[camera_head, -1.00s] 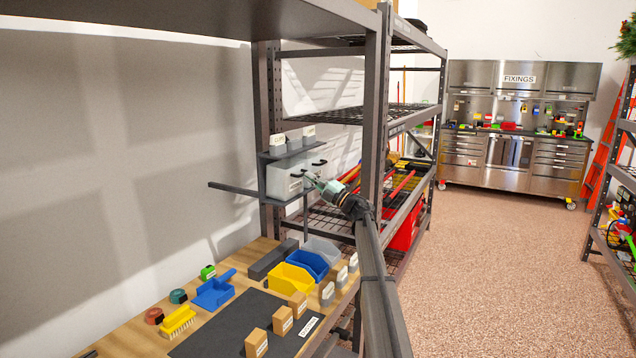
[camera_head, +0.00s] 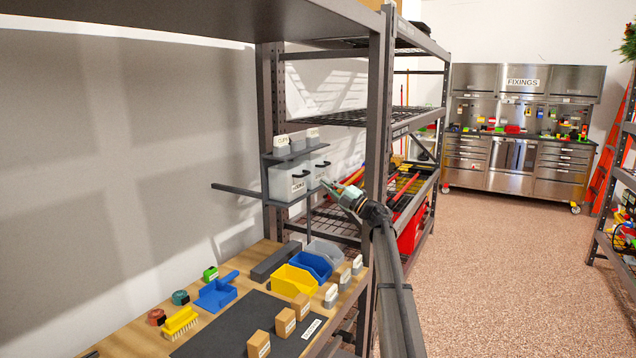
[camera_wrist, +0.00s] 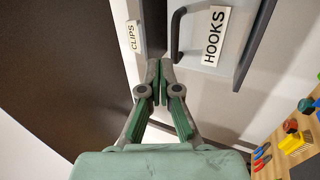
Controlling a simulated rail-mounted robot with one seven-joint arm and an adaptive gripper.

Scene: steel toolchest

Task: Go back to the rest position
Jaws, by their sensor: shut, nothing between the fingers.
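My gripper (camera_head: 325,183) is at the end of my arm, in front of the shelf post and beside a small wall rack. In the wrist view its two fingers (camera_wrist: 158,84) are together with nothing between them. Just beyond them is a white drawer front (camera_wrist: 220,95) with a dark handle (camera_wrist: 178,35) and a label reading HOOKS (camera_wrist: 215,36). A CLIPS label (camera_wrist: 133,35) is to its left. In the head view the fingertips look close to the white drawer bins (camera_head: 288,184). I cannot tell the exact gap, but the fingers are not around the handle.
The wooden bench (camera_head: 130,337) below holds a dark mat (camera_head: 225,330), a yellow bin (camera_head: 293,281), a blue bin (camera_head: 314,264), a blue dustpan (camera_head: 216,295) and several labelled blocks. A dark shelf post (camera_head: 377,120) stands near my arm. The floor to the right (camera_head: 500,260) is clear.

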